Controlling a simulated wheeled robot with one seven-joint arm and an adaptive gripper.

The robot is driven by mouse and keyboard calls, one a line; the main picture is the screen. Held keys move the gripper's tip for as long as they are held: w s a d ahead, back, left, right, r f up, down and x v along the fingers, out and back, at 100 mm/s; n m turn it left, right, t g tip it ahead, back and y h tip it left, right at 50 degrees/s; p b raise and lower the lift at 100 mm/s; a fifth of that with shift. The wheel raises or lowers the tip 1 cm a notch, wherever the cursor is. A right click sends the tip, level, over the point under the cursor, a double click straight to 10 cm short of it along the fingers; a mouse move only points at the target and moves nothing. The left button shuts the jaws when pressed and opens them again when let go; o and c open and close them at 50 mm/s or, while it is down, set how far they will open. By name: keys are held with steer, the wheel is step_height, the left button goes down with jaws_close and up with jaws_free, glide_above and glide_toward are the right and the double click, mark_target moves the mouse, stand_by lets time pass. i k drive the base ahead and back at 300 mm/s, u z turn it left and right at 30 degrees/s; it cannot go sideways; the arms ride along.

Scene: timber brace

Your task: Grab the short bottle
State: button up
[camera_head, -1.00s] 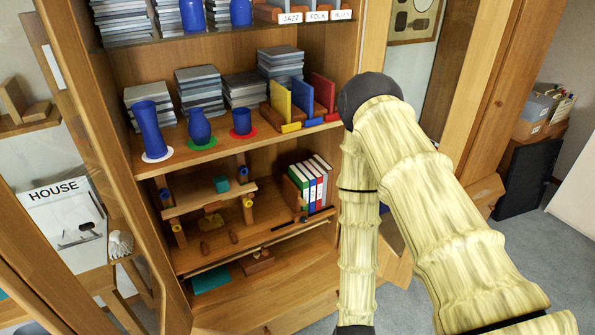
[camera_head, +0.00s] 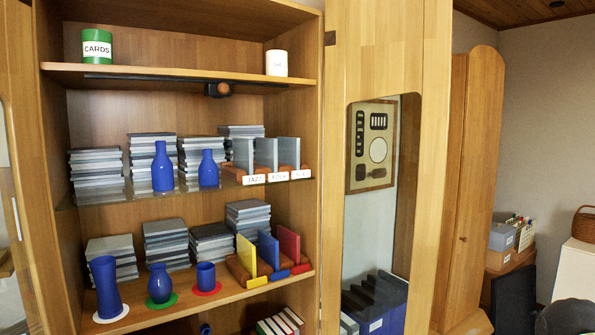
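Two blue bottles stand upright on the glass shelf in the middle of the cabinet. The shorter bottle (camera_head: 208,170) is on the right, with a rounded body and narrow neck. The taller blue bottle (camera_head: 162,168) stands just left of it. Stacks of grey cases are behind both. My gripper is not in view. A dark rounded shape, perhaps part of my arm, shows at the bottom right corner, well away from the bottles.
Upright grey cases in holders labelled JAZZ and FOLK (camera_head: 265,160) stand right of the short bottle. Below are a tall blue vase (camera_head: 106,288), a round blue vase (camera_head: 160,284) and a blue cup (camera_head: 206,276). A green CARDS tin (camera_head: 97,46) is above. An open cabinet door (camera_head: 437,160) stands at right.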

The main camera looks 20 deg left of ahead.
mark_target(208, 170)
steer(key=z, duration=1.55)
steer(key=k, duration=1.1)
steer(key=u, duration=2.2)
steer(key=i, duration=0.15)
steer(key=z, duration=0.05)
